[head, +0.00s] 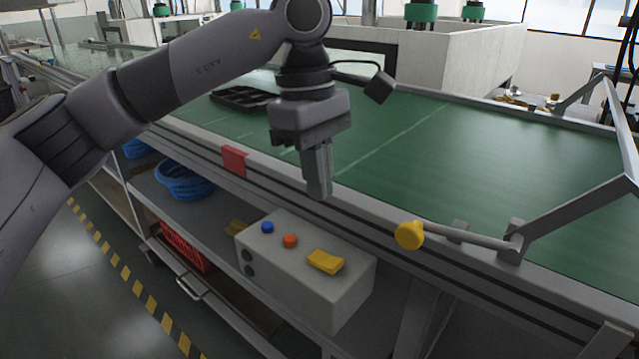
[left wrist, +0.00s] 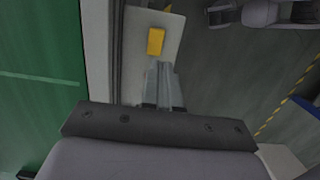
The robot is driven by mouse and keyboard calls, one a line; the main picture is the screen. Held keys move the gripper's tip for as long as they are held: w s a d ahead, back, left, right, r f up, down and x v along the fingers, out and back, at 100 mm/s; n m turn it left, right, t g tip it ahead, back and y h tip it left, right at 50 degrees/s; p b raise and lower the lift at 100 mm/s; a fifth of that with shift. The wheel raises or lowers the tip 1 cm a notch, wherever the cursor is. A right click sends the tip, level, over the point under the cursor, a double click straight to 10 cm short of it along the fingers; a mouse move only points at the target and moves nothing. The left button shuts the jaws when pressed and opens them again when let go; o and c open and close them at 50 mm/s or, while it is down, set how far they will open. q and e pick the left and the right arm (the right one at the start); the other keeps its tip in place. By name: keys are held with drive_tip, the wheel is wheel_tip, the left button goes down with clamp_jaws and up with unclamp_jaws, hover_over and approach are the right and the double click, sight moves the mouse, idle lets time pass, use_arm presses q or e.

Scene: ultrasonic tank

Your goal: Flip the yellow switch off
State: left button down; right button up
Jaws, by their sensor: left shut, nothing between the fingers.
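The yellow switch (head: 326,262) is on the top of a grey control box (head: 300,285), at its right end, beside an orange button (head: 290,241) and a blue button (head: 267,228). My left gripper (head: 321,194) is shut and empty, pointing down above the box and apart from the switch. In the left wrist view the yellow switch (left wrist: 155,41) shows just beyond the fingertips of the left gripper (left wrist: 161,66). Whether the switch is tilted on or off I cannot tell. My right gripper is in neither view.
The control box stands on a shelf (head: 205,212) beside the green conveyor (head: 440,150). A lever with a yellow knob (head: 409,235) sticks out at the conveyor's edge, right of the box. A blue basket (head: 184,180) and a red crate (head: 186,247) are to the left.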

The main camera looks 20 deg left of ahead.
sight(321, 262)
use_arm(q)
drive_tip(key=f, duration=0.3)
drive_tip(key=d+f, duration=0.1)
drive_tip(key=f, duration=0.7)
drive_tip(key=shift+s+d, duration=0.2)
drive_tip(key=shift+s, duration=0.05)
drive_tip(key=shift+f+b, duration=0.1)
drive_tip(key=shift+b, duration=0.25)
drive_tip(key=shift+s+d+f+b, duration=0.15)
drive_tip(key=shift+d+f+b, duration=0.1)
drive_tip(key=shift+f+b, duration=0.35)
drive_tip(key=shift+r, duration=0.25)
drive_tip(key=shift+s+f, duration=0.1)
drive_tip(key=shift+a, duration=0.15)
drive_tip(key=shift+w+a, duration=0.35)
drive_tip(key=shift+a, duration=0.35)
